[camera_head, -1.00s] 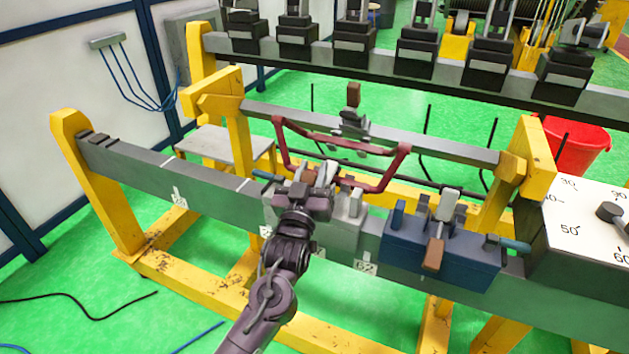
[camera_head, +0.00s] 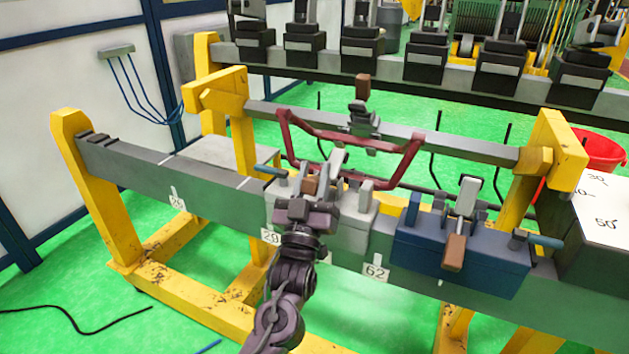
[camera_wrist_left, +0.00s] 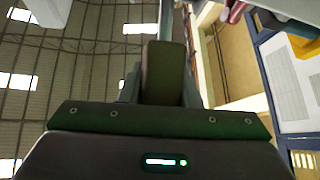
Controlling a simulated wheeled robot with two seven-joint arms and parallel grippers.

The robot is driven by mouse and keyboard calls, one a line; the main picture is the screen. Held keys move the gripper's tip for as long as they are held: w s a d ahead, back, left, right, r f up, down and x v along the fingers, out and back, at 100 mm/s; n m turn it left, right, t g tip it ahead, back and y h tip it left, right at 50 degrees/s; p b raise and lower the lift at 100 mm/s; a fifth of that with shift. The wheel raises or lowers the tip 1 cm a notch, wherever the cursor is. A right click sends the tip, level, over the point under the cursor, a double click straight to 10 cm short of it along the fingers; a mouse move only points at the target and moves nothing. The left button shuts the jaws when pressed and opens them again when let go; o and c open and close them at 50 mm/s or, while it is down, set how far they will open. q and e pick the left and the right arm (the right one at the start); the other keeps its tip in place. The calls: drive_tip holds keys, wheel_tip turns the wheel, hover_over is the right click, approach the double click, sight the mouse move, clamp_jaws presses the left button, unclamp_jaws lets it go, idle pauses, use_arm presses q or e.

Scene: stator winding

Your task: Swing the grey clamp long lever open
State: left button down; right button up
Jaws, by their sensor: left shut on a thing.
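The grey clamp (camera_head: 358,218) sits on the long grey beam, partly hidden behind my left gripper (camera_head: 308,198). Its long lever (camera_head: 337,160) is a light grey arm with a brown handle (camera_head: 311,186), tilted toward me. My left gripper comes up from below and is shut on the brown handle. In the left wrist view the handle (camera_wrist_left: 163,73) stands straight ahead of the palm; the fingertips are hard to make out. My right gripper is not in view.
A blue clamp (camera_head: 462,250) with its brown handle pointing down sits to the right on the beam (camera_head: 220,193). A dark red coil frame (camera_head: 350,135) rises just behind the grey clamp. A white dial panel (camera_head: 605,225) is at the far right.

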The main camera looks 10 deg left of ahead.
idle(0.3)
use_arm(q)
drive_tip(key=c, duration=1.1)
unclamp_jaws()
